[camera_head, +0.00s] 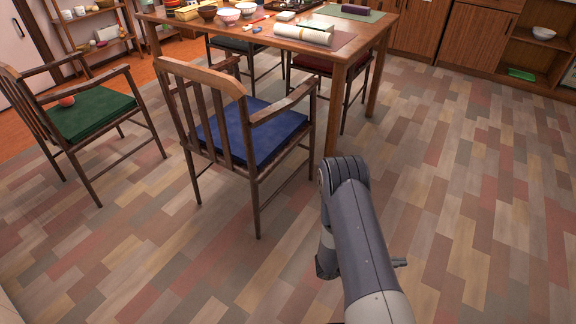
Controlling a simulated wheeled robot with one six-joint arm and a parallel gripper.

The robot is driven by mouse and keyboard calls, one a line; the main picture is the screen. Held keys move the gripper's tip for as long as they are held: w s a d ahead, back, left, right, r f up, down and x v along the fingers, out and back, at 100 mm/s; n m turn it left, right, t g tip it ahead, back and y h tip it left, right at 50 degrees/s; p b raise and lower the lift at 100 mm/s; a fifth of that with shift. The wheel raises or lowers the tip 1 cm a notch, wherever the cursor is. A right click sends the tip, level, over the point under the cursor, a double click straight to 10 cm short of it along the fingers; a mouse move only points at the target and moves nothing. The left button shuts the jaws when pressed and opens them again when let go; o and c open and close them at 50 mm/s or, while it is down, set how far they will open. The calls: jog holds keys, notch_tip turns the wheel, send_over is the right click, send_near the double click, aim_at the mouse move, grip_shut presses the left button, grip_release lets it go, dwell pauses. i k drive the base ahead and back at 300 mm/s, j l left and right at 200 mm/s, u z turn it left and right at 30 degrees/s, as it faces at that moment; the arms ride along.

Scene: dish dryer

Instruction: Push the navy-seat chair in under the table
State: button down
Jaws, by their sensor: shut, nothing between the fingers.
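The navy-seat chair (262,133) stands upright on the floor in the middle of the view. It is a brown wooden armchair with a slatted back towards me, at the near side of the wooden table (345,48). Its seat lies mostly out in front of the table edge, and its right armrest is close to the table's near leg (332,112). My arm is folded to the right of the chair, apart from it. Only a small dark tip of my gripper (399,262) shows beside the arm link; it is shut and empty, and the rest is hidden.
A green-seat chair (95,115) with a red round object (67,102) on it stands at the left. A dark-red-seat chair (318,64) and a grey-seat chair (235,44) stand at the table. Bowls and a paper roll (303,34) lie on it. The right floor is clear.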

aim_at(250, 137)
jog(key=j+u, duration=0.1)
jog(key=u, duration=1.4)
jog(key=i+l+u, duration=0.1)
jog(key=i, duration=0.3)
jog(key=i+l+u, duration=0.1)
jog(key=i, duration=0.3)
jog(key=i+l+u, duration=0.1)
jog(key=i, duration=0.3)
jog(key=l, duration=0.1)
